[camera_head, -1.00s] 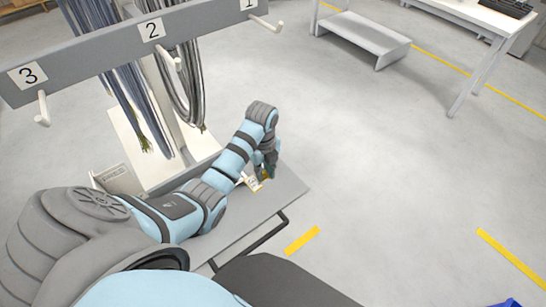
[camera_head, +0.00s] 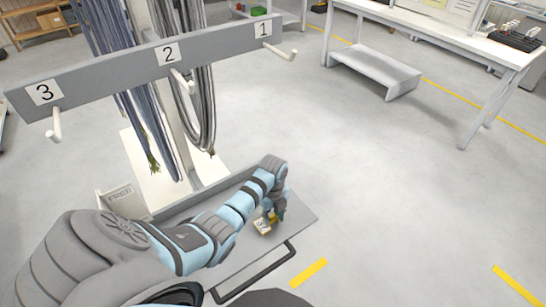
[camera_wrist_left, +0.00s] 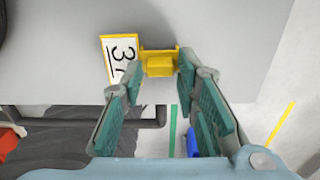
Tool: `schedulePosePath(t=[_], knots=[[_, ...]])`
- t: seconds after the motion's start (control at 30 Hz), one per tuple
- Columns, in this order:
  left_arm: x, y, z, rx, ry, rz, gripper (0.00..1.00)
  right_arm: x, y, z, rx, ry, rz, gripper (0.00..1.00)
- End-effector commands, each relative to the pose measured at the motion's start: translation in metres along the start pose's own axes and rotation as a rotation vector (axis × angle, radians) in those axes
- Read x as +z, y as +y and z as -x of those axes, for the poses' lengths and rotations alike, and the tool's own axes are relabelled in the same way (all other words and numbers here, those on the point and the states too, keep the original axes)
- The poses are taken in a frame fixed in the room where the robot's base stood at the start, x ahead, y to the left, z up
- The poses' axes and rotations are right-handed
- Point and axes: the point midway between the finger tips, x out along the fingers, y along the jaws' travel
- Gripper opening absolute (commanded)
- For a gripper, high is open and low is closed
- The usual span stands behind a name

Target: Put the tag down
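The tag is a white plate with a yellow frame and a black 3 (camera_wrist_left: 121,58), with a yellow clip (camera_wrist_left: 160,63) at its side. It lies on the grey shelf in the left wrist view, and in the head view the tag (camera_head: 262,226) is near the shelf's right end. My left gripper (camera_wrist_left: 158,74) is open, its green-padded fingers apart on either side of the clip's near end, with gaps showing beside it. In the head view the left gripper (camera_head: 275,213) points down beside the tag. My right gripper is not in view.
A grey rail with hooks numbered 3, 2 and 1 (camera_head: 150,68) stands above the shelf (camera_head: 292,216), with cable bundles (camera_head: 188,100) hanging from it. A holder marked FREE (camera_head: 120,196) stands at left. A white step (camera_head: 372,68) and a workbench stand behind; the floor at right is clear.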

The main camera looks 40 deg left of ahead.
Motion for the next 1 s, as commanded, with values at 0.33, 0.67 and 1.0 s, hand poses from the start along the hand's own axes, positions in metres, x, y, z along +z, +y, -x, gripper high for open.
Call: schedulePosePath(t=[0.33, 0.67, 1.0], knots=[[0.000, 0.000, 0.002, 0.000, 0.000, -0.001, 0.39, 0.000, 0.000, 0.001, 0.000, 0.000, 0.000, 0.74], [0.001, -0.002, 0.066, -0.005, -0.003, -0.001, 0.39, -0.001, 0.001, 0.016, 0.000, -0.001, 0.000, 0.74], [0.000, -0.001, 0.124, -0.001, 0.000, 0.000, 0.39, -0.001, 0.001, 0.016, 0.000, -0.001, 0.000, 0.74]])
